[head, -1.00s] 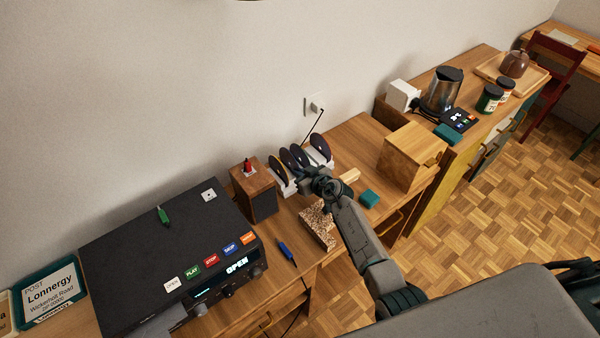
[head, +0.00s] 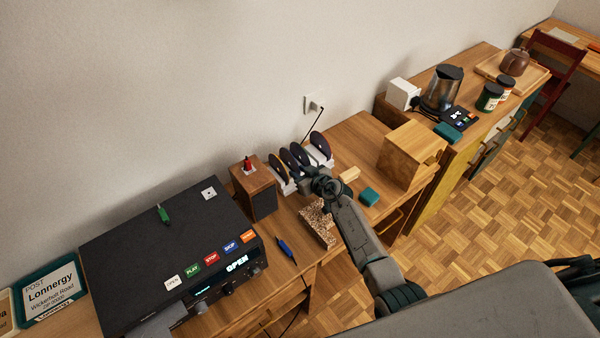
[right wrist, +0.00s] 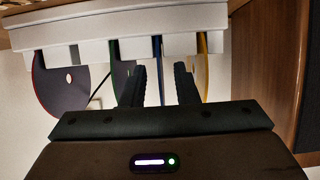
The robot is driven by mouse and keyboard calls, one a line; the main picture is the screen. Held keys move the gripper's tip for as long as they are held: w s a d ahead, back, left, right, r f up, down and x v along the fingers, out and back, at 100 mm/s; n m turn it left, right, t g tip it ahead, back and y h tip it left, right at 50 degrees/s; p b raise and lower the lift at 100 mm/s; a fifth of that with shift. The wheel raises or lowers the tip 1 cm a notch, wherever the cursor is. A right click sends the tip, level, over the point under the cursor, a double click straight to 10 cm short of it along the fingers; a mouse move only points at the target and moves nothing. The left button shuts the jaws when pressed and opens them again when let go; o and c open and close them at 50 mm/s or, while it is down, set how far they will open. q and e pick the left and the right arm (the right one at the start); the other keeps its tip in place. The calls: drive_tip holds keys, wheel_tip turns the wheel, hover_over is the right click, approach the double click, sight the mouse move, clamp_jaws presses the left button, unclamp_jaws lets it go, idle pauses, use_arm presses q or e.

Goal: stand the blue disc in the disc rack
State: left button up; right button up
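The disc rack (head: 326,161) is white and stands on the wooden cabinet by the wall. Several dark discs stand upright in it. In the right wrist view the rack (right wrist: 122,22) is upside down, with discs edged red, green, blue and yellow. The blue disc (right wrist: 162,86) shows as a thin blue edge in a rack slot; in the head view it seems to be the disc second from left (head: 288,160). My right gripper (right wrist: 161,72) is open, its fingers on either side of the blue edge with gaps visible. My left gripper is not in view.
A wooden speaker box (head: 262,203) stands just left of the rack, and a black player (head: 150,250) lies further left. A speckled block (head: 317,226), a blue pen-like tool (head: 286,250), a pale wooden block (head: 350,174) and a teal block (head: 369,197) lie near my right arm.

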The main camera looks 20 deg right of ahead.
drive_tip(key=shift+s+d+r, duration=0.1)
drive_tip(key=shift+s+r, duration=0.1)
drive_tip(key=shift+s, duration=0.1)
drive_tip(key=p+v, duration=0.1)
drive_tip(key=v, duration=0.9)
